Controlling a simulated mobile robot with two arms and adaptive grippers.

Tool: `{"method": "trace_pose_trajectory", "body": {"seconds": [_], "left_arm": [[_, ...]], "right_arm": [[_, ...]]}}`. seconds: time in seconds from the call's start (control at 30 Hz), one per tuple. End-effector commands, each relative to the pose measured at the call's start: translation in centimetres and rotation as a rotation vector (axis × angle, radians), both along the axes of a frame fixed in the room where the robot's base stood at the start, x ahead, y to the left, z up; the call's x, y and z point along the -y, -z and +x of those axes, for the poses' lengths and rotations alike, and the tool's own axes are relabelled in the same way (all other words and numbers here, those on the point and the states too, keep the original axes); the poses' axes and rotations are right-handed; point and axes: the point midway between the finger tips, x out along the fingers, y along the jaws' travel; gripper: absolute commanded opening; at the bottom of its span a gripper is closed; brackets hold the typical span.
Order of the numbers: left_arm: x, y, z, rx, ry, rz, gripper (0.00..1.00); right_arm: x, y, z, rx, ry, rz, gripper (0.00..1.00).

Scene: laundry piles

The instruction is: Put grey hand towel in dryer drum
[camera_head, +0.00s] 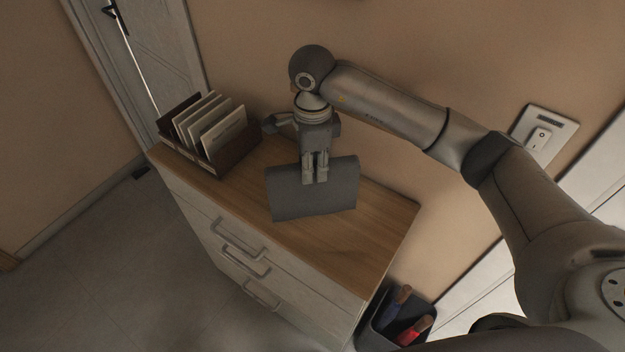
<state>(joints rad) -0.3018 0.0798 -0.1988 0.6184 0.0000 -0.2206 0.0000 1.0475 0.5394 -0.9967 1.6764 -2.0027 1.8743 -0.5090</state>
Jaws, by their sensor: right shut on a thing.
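The grey hand towel (312,196) shows as a flat grey rectangle over the wooden top of a drawer cabinet. My right gripper (315,178) comes down from above and is shut on the towel's upper middle. Whether the towel's lower edge touches the wood I cannot tell. My left gripper is not in view. No dryer drum shows in this view.
The white cabinet (232,262) has a wooden top (367,238) and drawer handles. A dark file holder (228,156) with several papers stands at its far left end. A dark bin (368,333) with rolled items stands at its near end. A wall switch (541,138) is at right.

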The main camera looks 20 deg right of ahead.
Motion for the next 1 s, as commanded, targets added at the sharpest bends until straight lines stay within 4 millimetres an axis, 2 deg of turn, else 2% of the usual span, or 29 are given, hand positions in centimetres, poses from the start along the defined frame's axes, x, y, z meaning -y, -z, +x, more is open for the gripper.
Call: {"method": "trace_pose_trajectory", "body": {"seconds": [0.1, 0.4, 0.57, 0.77, 0.87, 1.0], "left_arm": [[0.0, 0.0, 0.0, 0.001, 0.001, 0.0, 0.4], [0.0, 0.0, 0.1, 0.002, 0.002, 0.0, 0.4], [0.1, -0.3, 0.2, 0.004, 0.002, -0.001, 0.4], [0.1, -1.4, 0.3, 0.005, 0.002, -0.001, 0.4], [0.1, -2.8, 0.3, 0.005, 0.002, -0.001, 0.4], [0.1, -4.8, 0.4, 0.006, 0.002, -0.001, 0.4]], "right_arm": [[0.0, 0.0, 0.0, 0.0, 0.0, 0.0, 0.0], [0.0, -0.1, 0.0, 0.001, 0.0, 0.001, 0.0], [0.0, -0.9, 0.1, 0.002, 0.0, 0.001, 0.0], [0.0, -4.0, 0.0, 0.005, -0.001, -0.001, 0.0], [0.1, -6.0, -1.8, 0.004, -0.003, 0.0, 0.0], [0.0, -9.7, -4.8, 0.005, -0.005, 0.0, 0.0]]}}
